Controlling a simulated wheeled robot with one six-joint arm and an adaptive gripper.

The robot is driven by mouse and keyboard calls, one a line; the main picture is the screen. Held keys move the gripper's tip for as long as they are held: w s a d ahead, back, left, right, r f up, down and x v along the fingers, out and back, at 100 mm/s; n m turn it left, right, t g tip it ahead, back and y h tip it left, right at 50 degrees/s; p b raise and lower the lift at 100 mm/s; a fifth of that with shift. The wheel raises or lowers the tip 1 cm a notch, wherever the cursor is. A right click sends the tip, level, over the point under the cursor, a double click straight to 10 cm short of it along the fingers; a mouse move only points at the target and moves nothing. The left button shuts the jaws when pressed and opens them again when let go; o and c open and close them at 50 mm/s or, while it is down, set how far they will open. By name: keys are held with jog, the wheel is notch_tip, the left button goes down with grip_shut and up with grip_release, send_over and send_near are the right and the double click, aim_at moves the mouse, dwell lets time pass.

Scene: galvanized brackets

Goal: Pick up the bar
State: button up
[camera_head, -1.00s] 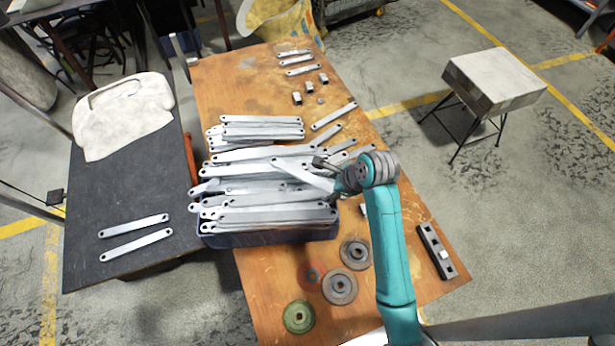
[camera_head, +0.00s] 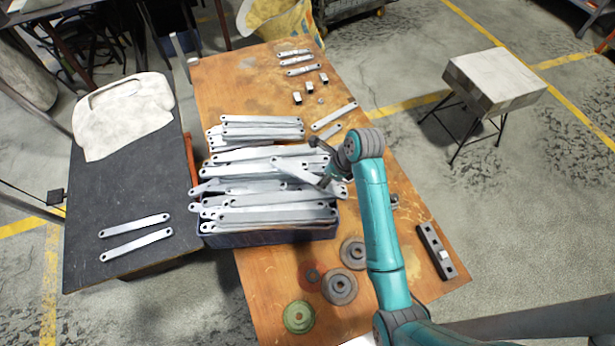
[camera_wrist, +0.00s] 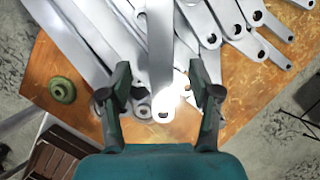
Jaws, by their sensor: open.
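Several grey metal bars lie heaped in a dark blue crate (camera_head: 270,237) on the wooden table in the head view. One bar (camera_head: 297,172) lies slanted on top of the heap, with its right end by my gripper (camera_head: 323,163). In the wrist view this bar (camera_wrist: 160,60) runs down between the two fingers of my gripper (camera_wrist: 161,97), its holed end bright with glare. The fingers are apart, one on each side of the bar, with a gap on both sides. Whether they are level with the bar I cannot tell.
More bars (camera_head: 262,125) are stacked behind the crate. Two bars (camera_head: 135,238) lie on the dark side table. Round discs (camera_head: 340,286) and a dark slotted block (camera_head: 436,251) lie on the wooden table (camera_head: 265,290) near its front and right edge.

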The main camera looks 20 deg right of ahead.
aim_at(307, 178)
jog(key=shift+x, duration=1.95)
jog(key=shift+d, duration=0.1)
grip_shut()
